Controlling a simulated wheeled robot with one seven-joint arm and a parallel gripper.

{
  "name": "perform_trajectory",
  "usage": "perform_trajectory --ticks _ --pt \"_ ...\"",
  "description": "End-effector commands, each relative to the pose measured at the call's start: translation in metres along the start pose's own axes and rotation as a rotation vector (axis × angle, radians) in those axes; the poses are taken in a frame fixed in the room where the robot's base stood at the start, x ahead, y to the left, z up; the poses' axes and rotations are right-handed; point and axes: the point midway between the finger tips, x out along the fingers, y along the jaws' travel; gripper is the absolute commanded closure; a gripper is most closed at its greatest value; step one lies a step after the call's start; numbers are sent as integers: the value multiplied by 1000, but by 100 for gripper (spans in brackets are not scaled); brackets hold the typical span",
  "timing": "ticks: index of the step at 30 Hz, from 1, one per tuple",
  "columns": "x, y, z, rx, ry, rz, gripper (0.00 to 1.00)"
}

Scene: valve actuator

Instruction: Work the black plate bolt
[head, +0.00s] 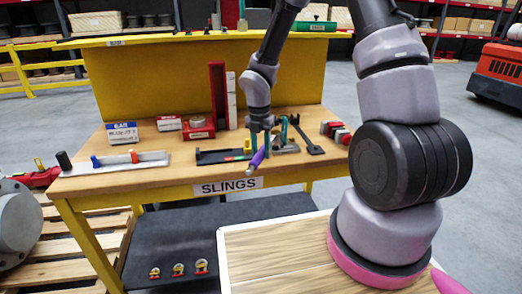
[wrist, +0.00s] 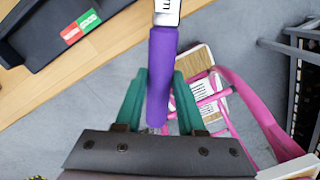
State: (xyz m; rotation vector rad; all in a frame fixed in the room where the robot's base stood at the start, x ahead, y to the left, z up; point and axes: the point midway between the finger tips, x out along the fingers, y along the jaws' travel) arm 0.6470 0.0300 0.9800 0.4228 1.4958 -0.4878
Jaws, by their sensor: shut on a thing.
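A long grey plate (head: 120,164) lies on the left of the bench and carries upright pieces. A black one (head: 64,161) stands at its left end, with a blue one (head: 96,162) and an orange one (head: 134,157) further right. I cannot tell for sure that the black piece is the bolt. My gripper (head: 257,150) is right of the plate, near the bench's front edge. In the wrist view its green fingers (wrist: 158,97) are shut on a purple-handled tool (wrist: 162,65). A labelled pale part shows at the handle's far end; the rest is cut off.
The bench (head: 180,175) has a SLINGS label on its front edge. A yellow panel (head: 170,80) stands behind. A grey round machine part (head: 15,225) is at the far left.

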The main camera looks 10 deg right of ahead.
Motion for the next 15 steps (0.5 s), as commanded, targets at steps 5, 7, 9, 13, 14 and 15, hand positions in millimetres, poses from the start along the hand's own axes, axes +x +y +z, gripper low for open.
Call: perform_trajectory --ticks 5,7,9,13,14,15 --pt "2 0 0 -1 -1 1 100" --pt "3 1 0 -1 -1 1 100" --pt "4 1 0 -1 -1 1 100" --pt "7 1 0 0 -1 1 100" --pt "8 1 0 0 -1 1 100" --pt "8 1 0 0 -1 1 100"
